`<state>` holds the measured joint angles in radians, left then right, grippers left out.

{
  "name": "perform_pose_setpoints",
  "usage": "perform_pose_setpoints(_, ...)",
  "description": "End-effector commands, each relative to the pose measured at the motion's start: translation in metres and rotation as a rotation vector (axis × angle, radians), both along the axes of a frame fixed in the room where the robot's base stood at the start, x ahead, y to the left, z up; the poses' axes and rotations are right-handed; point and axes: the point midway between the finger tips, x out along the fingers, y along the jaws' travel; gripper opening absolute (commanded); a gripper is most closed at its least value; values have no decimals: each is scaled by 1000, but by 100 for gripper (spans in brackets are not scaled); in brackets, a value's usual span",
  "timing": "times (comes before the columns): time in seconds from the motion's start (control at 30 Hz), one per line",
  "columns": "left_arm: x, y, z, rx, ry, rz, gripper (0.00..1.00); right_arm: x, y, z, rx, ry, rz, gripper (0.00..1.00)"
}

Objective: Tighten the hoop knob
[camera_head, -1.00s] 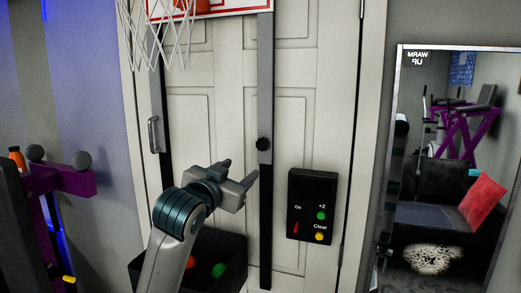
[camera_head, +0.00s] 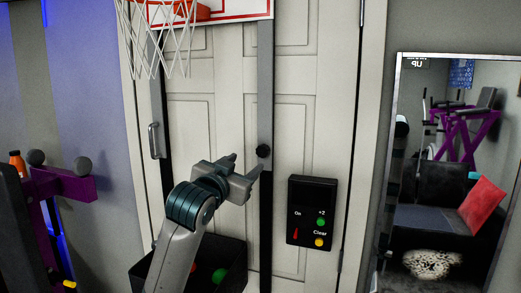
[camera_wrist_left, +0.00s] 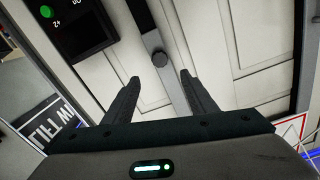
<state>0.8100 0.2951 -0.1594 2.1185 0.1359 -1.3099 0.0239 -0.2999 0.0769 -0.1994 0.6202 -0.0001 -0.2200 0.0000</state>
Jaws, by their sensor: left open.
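The hoop knob (camera_head: 263,151) is a small round black knob on the dark vertical strap (camera_head: 265,90) that runs down the white door below the hoop. My left gripper (camera_head: 247,165) is open, with its fingertips just left of and slightly below the knob in the head view. In the left wrist view, the knob (camera_wrist_left: 159,59) sits beyond and between the two spread fingers (camera_wrist_left: 160,78), apart from them. Nothing is between the fingers. My right gripper is not in view.
A black control box (camera_head: 312,212) with buttons hangs right of the strap. A black bin (camera_head: 231,267) with balls stands below my left arm. The basketball net (camera_head: 160,35) hangs upper left. A mirror (camera_head: 450,170) is at right, a purple rack (camera_head: 65,186) at left.

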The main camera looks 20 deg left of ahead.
Motion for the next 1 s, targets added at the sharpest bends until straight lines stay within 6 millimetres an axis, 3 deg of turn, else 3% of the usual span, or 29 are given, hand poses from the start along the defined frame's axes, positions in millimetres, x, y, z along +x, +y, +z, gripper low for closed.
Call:
perform_pose_setpoints(0.6,105,-4,3,0,2,1,52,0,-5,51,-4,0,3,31)
perform_pose_setpoints(0.8,125,-5,2,0,1,0,52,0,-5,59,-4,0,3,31)
perform_pose_setpoints(1.0,133,-5,1,0,-1,0,52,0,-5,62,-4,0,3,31)
